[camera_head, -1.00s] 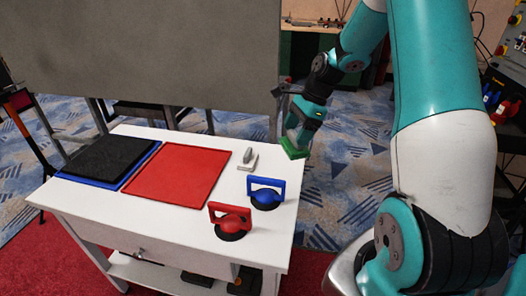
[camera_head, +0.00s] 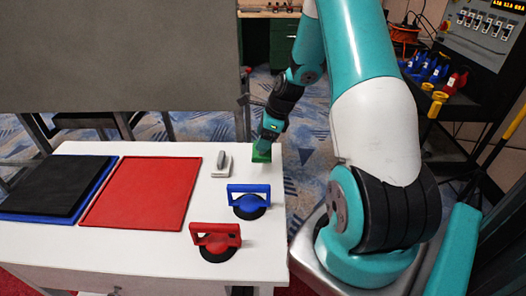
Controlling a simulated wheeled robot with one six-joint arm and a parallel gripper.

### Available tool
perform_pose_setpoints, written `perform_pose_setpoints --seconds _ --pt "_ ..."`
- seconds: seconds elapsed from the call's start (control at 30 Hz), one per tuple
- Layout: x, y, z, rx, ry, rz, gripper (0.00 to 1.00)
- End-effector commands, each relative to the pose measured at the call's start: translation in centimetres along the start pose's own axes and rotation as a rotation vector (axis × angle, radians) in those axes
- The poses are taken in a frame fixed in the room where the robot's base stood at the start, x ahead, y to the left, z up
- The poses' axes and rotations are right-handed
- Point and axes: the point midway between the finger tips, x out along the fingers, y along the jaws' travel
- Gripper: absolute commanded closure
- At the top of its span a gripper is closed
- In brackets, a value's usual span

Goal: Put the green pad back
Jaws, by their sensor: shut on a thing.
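The green pad (camera_head: 261,156) is at the end of my gripper (camera_head: 265,146), over the back right corner of the white table (camera_head: 262,215). My gripper is shut on the pad and points down. The pad is low over the tabletop; I cannot tell whether it touches it. The fingers are small and partly hidden in this view.
A grey block with a handle (camera_head: 221,165) stands left of the pad. Blue (camera_head: 249,201) and red (camera_head: 216,241) suction lifters stand in front. A red panel (camera_head: 142,192) and a black panel (camera_head: 57,184) lie left. A large grey screen (camera_head: 120,70) rises behind.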

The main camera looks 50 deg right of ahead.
Motion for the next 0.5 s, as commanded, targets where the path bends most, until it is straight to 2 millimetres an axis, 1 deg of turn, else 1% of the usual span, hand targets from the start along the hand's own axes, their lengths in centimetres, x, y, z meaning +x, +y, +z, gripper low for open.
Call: perform_pose_setpoints --seconds 0.03,0.17,0.4,0.5 --pt "0.7 0.0 -0.3 0.001 0.000 0.001 0.64" --pt "1.6 0.0 -0.6 0.000 0.000 0.000 0.64" --pt "4.6 0.0 -1.9 0.000 0.000 0.001 0.64" --pt "5.0 0.0 -2.0 -0.001 0.000 -0.001 0.64"
